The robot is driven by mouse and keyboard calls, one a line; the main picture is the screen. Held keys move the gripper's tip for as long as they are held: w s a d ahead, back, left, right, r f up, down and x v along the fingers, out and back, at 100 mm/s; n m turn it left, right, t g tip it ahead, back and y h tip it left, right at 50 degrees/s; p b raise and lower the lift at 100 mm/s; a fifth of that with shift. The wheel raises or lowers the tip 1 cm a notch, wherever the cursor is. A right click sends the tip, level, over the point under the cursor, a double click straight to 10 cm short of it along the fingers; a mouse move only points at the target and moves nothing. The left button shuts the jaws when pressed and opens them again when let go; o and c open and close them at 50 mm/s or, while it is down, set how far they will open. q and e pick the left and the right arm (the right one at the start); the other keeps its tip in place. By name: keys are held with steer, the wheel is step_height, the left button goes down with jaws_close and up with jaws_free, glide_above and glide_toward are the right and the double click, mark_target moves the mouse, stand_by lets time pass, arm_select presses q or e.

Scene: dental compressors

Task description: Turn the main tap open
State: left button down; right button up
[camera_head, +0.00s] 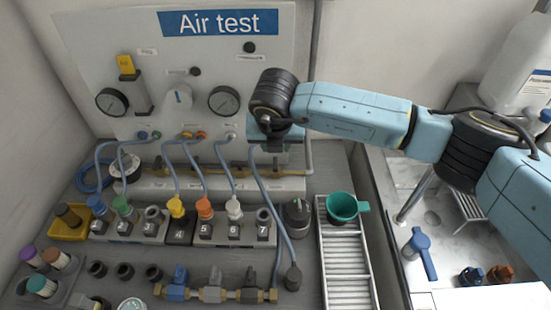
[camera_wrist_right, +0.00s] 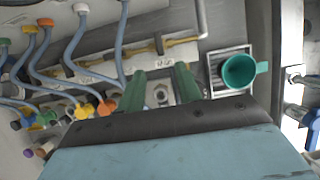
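No label I can read marks the main tap, so I cannot tell which one it is. My right gripper (camera_head: 276,142) hangs in front of the panel's lower right, pointing down. In the wrist view its green fingers (camera_wrist_right: 160,92) stand apart, with a metal fitting (camera_wrist_right: 161,95) visible between them, apparently beyond them. My left gripper is out of view.
Hoses run from the panel (camera_head: 270,75) to numbered sockets (camera_head: 205,232). A green cup (camera_head: 343,207) sits over a slatted rack (camera_head: 345,265), also in the wrist view (camera_wrist_right: 240,70). A white jug (camera_head: 515,75) stands at the back right. Dark bench (camera_head: 240,258) shows between the socket and valve rows.

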mark_target(275, 163)
steer(key=x, duration=1.1)
steer(key=shift+f, duration=0.15)
steer(key=shift+c, duration=0.4)
jaws_close()
